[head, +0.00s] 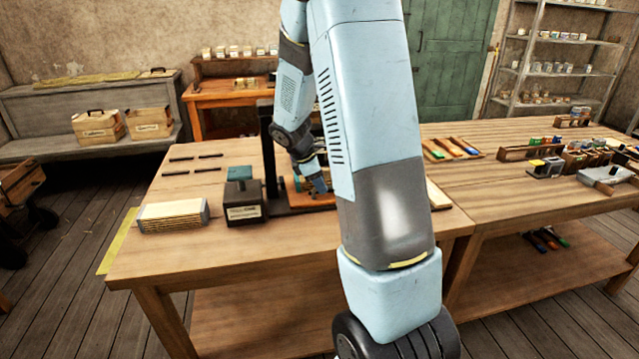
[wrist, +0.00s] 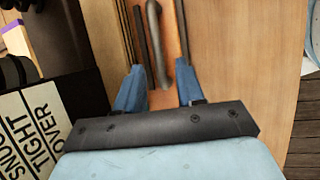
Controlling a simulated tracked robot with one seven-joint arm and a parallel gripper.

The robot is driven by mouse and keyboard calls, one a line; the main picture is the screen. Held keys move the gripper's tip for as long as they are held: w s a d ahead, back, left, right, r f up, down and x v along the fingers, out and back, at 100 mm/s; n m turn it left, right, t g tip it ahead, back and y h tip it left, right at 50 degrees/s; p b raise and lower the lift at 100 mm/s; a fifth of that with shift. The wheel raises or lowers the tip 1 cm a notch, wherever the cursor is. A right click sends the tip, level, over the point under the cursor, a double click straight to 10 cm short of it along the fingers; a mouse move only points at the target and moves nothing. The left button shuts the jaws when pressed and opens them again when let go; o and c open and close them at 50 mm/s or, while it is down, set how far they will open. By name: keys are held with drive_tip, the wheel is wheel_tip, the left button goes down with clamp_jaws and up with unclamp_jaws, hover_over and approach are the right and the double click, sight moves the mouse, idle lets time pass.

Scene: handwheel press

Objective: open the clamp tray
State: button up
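The clamp tray (head: 316,200) is the low orange-brown wooden piece at the foot of the dark press (head: 271,160) on the near table, partly hidden by my arm. In the wrist view its orange wood (wrist: 171,30) carries a grey, rounded bar handle (wrist: 155,45). My gripper (head: 319,184) is down at the tray. In the wrist view my gripper (wrist: 160,40) is open, with one finger on each side of the handle. Small gaps show between the fingers and the handle, so it does not look gripped. The handwheel is not clearly visible.
A stack of pale strips (head: 173,215) lies farther left. A second table (head: 520,185) at the right holds trays and tools.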

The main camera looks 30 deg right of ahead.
drive_tip(key=shift+d+f, duration=0.15)
drive_tip(key=shift+f, duration=0.15)
clamp_jaws()
idle(0.6)
